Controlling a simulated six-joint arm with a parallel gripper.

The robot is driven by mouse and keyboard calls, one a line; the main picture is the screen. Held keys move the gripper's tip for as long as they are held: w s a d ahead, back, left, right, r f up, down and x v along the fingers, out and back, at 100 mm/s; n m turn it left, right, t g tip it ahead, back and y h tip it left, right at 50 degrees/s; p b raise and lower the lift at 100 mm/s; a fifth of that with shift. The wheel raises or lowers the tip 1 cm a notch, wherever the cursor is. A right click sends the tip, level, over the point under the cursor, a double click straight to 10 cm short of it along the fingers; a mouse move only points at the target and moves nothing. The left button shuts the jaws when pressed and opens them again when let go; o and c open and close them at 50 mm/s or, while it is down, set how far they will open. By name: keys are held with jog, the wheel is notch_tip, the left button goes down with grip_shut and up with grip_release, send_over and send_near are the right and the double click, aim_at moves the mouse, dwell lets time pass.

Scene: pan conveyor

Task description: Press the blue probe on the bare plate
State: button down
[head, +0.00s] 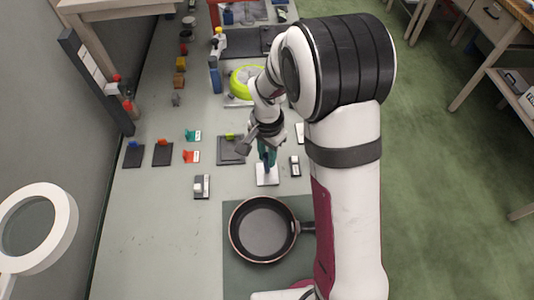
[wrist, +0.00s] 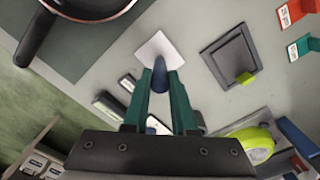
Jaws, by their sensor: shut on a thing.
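My gripper (wrist: 159,92) has teal fingers and is shut on the blue probe (wrist: 159,75), which sits between the fingertips in the wrist view. In the head view my gripper (head: 267,156) is above the bare plate, and part of the probe shows below it. The bare plate (wrist: 153,45) is a small white square lying flat; it also shows in the head view (head: 266,180). The probe's tip overlaps the plate's near edge in the wrist view. I cannot tell whether the tip touches the plate.
A black pan (head: 262,230) lies on a dark mat (head: 235,281) in front of the plate. A dark square tray (head: 231,157) with a lime piece is left of the plate. Small grey devices (head: 295,166) stand close on the right. A lime round object (head: 243,82) stands farther back.

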jog(key=shift+f, duration=0.6)
dwell(1.1)
jog(key=shift+r, duration=3.6)
